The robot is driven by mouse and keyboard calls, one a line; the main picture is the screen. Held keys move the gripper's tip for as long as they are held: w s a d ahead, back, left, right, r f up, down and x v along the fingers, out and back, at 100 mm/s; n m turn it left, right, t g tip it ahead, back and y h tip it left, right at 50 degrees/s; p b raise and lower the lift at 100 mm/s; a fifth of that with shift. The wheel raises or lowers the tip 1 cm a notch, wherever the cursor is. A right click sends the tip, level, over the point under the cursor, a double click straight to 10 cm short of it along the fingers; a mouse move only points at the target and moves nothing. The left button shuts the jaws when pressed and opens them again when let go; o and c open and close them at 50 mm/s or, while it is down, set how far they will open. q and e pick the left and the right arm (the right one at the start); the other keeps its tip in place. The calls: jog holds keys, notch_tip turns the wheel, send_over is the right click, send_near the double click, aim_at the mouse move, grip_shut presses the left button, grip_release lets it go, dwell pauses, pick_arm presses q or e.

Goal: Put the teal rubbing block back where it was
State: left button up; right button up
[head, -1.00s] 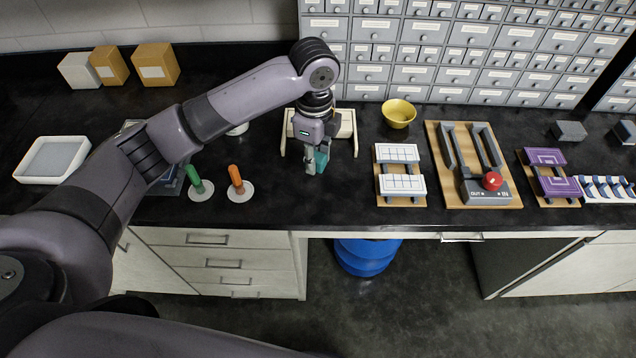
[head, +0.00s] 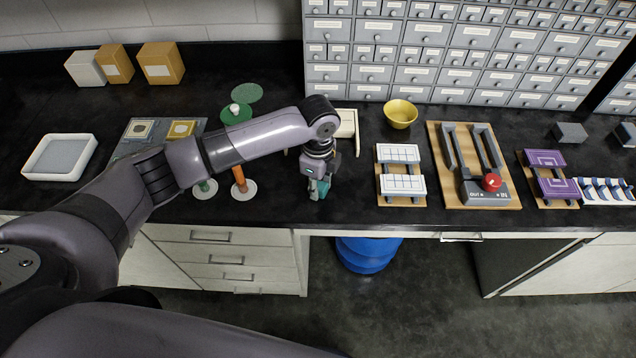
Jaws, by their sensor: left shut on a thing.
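The teal rubbing block (head: 321,189) is in the jaws of my left gripper (head: 316,190), above the black counter near its front edge. The gripper points down and is shut on the block; its fingers partly hide it. A small cream stand (head: 347,124) is behind my left wrist, partly hidden by the arm. To the left, a grey board (head: 140,133) with framed pieces and a green round piece (head: 236,113) with a white knob show behind my arm. My right gripper is not in view.
Green-handled and orange-handled (head: 239,178) tools stand under my forearm. A white tray (head: 60,157) is at far left. A yellow bowl (head: 400,113), a white-tiled rack (head: 402,185) and a wooden board with a red knob (head: 491,182) are to the right. Drawers (head: 430,53) line the back.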

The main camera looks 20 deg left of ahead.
pick_arm(q)
jog(key=shift+f, duration=0.15)
jog(key=o, duration=1)
notch_tip(320, 180, up, 12)
jog(key=b, duration=0.2)
jog(key=shift+r+b, duration=0.2)
jog(key=shift+b, duration=0.1)
